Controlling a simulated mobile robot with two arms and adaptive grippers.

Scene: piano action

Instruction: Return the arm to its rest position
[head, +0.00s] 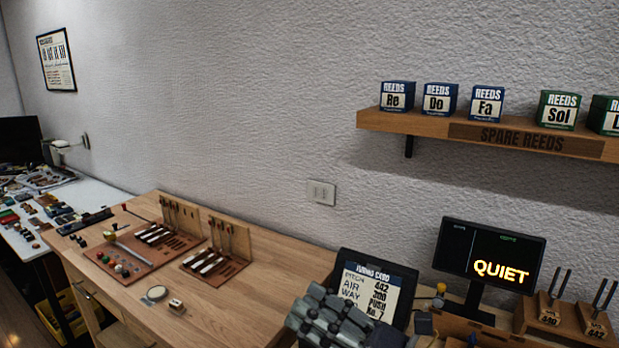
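My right gripper (345,322) shows at the bottom edge, right of centre, as dark grey jointed finger segments. It is in front of the lower part of the tuning card (372,288) stand. I cannot tell whether its fingers are open or shut, and nothing held can be made out. The rest of that arm is out of the picture. My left gripper and arm are not in view.
The wooden bench (268,287) has bare wood in its middle. A "QUIET" display (490,264) and tuning forks (549,308) stand at right. A reed shelf (425,124) is on the wall above.

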